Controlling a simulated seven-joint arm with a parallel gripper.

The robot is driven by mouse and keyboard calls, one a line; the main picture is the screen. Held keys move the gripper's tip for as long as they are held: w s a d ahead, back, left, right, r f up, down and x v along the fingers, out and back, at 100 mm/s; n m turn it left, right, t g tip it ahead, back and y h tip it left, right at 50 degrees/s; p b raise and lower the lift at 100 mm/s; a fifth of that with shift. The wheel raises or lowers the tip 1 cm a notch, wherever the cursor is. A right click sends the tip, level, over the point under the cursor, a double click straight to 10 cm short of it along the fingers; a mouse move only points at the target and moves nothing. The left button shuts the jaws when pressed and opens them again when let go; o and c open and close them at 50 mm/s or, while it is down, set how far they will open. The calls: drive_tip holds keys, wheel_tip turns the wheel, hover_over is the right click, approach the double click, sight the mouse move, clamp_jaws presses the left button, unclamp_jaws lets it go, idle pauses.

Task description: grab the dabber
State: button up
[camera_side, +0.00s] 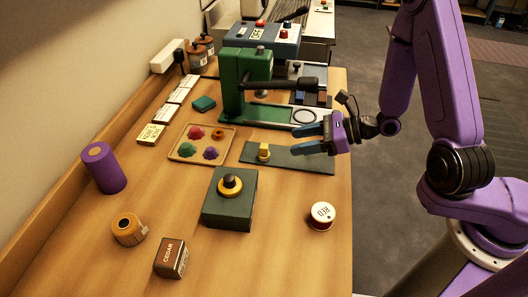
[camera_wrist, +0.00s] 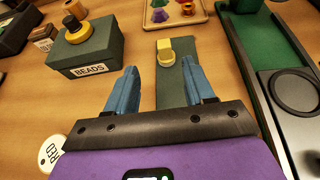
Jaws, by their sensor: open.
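A small yellow piece with a rounded, knob-like top (camera_side: 264,152), which looks like the dabber, stands on a dark green mat (camera_side: 305,160) on the table. In the wrist view the yellow piece (camera_wrist: 177,50) is ahead of the blue fingers, nearer the right one. My gripper (camera_side: 307,139) is open and empty, to the right of the yellow piece, its fingers pointing left towards it. In the wrist view a clear gap shows between the fingers (camera_wrist: 160,68) and the piece.
A green press (camera_side: 246,85) stands behind the mat. A dark green BEADS box (camera_wrist: 90,55) with a black-and-yellow knob is in front of it. A round red-and-white tin (camera_side: 321,215) and a tray of coloured pieces (camera_side: 180,153) are near. The table's right edge is close to my gripper.

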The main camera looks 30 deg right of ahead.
sight(266, 146)
drive_tip(key=x, duration=0.7)
drive_tip(key=shift+x, duration=2.8)
drive_tip(key=shift+w+d, duration=0.15)
drive_tip(key=shift+w, duration=0.05)
clamp_jaws()
